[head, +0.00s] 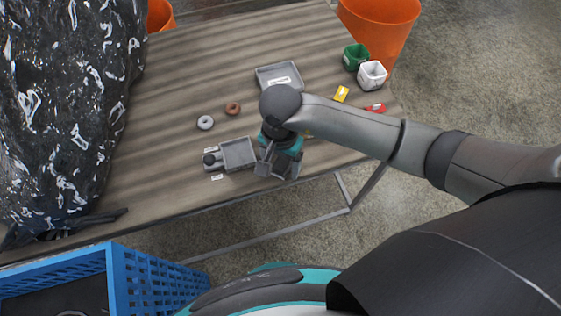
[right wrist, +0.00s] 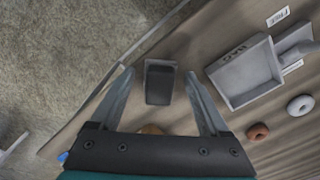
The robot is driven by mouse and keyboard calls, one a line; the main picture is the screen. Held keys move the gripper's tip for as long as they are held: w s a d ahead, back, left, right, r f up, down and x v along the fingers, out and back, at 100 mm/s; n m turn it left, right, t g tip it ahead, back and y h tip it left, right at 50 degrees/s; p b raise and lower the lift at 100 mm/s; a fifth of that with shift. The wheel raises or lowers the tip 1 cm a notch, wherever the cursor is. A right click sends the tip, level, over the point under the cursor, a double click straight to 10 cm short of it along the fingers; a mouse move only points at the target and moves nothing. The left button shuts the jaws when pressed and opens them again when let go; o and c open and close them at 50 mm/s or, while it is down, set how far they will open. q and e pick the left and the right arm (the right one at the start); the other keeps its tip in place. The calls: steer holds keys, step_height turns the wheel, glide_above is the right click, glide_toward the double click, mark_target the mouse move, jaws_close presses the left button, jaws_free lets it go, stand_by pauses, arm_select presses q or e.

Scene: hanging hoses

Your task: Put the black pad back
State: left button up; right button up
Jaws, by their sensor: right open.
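The black pad (right wrist: 159,84) is a dark block lying on the table in the right wrist view, close to the table edge. It stands between the two spread fingers of my right gripper (right wrist: 160,73), with a gap on each side. In the head view my right gripper (head: 278,168) points down at the table's front edge and I cannot make out the pad there. A grey tray (head: 238,153) with a label is just left of the gripper; in the right wrist view the tray (right wrist: 247,76) looks empty. My left gripper is not in view.
A grey holder (head: 212,161) adjoins the tray. A grey ring (head: 205,122) and a brown ring (head: 233,109) lie behind. A blue crate (head: 150,284) is front left.

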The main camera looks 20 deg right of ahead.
mark_target(280, 164)
steer(key=shift+r, duration=0.2)
step_height(280, 164, up, 12)
steer(key=p, duration=0.2)
stand_by(0.6)
